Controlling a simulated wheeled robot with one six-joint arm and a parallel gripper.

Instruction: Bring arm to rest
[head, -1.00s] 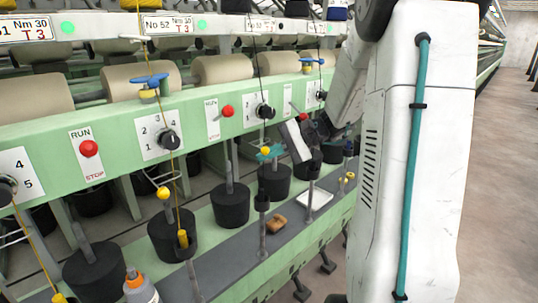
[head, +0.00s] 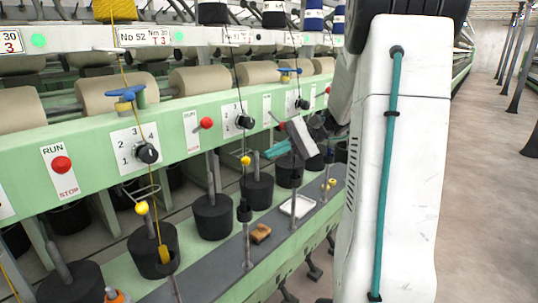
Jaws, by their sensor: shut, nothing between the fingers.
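My arm (head: 405,170) stands large at the right of the head view, white with a teal cable along it. My gripper (head: 279,150) shows beyond it, a white body with teal fingers pointing left. The fingers are shut with nothing between them. They hang in front of the green machine rail, above the dark shelf and close to the black spindle pots in the picture. Part of the wrist is hidden behind the upper arm.
The green spinning frame (head: 90,150) runs along the left, with red buttons, black dials and yarn. Its grey shelf (head: 215,277) holds a brown block (head: 260,233), a white tray (head: 287,209) and an orange-capped bottle (head: 117,296). The concrete floor (head: 490,210) at right is clear.

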